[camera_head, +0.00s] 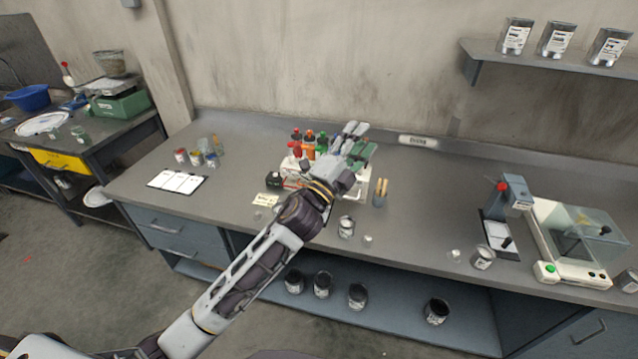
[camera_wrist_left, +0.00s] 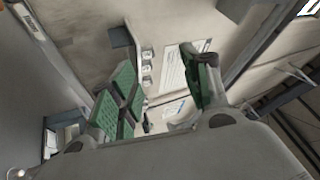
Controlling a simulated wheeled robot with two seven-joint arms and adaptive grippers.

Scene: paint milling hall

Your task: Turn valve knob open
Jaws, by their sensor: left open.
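My left gripper (camera_head: 356,140) reaches over the bench beside a white rack (camera_head: 291,164) with red, orange and green bottles or caps (camera_head: 309,138). Its two fingers are apart and nothing shows between them. The gripper and wrist hide the right part of the rack. In the left wrist view the green-padded fingers (camera_wrist_left: 163,78) are spread, with wall and shelf beyond them. I cannot make out a valve knob for certain in either view; one may be hidden behind my gripper. My right gripper is not in view.
The grey bench (camera_head: 420,215) has free room right of the rack. A cup with wooden sticks (camera_head: 380,193) stands close to my wrist. Small cans (camera_head: 346,227) stand near the front edge. A stand with a red knob (camera_head: 502,187) and a balance (camera_head: 575,235) are at right.

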